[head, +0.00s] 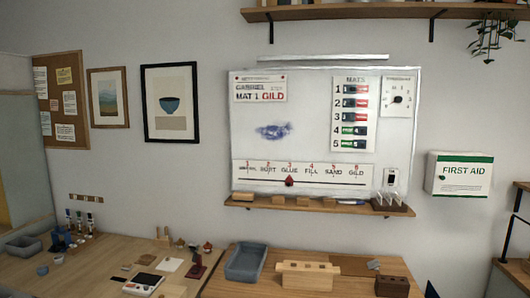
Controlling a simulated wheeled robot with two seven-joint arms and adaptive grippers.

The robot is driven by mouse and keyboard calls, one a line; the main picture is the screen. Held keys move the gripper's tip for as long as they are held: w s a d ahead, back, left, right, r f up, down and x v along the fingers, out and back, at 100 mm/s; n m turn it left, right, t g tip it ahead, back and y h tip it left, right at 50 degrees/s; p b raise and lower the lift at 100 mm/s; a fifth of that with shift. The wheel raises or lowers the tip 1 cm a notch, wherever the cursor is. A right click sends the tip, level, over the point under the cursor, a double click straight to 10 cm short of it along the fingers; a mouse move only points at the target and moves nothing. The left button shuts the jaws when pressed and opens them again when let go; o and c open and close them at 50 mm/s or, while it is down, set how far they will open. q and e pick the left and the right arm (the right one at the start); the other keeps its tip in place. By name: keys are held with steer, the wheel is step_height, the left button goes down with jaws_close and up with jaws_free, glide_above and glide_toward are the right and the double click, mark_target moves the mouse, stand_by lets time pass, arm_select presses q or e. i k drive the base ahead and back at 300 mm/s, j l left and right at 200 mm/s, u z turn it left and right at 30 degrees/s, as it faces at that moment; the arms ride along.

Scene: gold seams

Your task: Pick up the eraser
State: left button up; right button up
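A whiteboard (325,130) hangs on the wall with a blue smudge (273,131) on it. A wooden ledge (290,209) runs below the board. A small tan block (242,197) lies at the ledge's left end and looks like the eraser, though it is too small to be sure. Several other small brown blocks (303,201) sit further right on the ledge. Neither of my grippers is in view.
Below stands a wooden table with a grey tray (246,261), a wooden rack (307,275) and a dark brown block (392,287). A left table holds bottles (80,222) and a white device (143,284). A first aid box (459,174) hangs at right.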

mark_target(247, 197)
steer(key=i+j+u, duration=0.15)
steer(key=i+u, duration=0.25)
steer(key=i, duration=0.35)
steer(key=i+u, duration=0.45)
steer(key=i, duration=0.3)
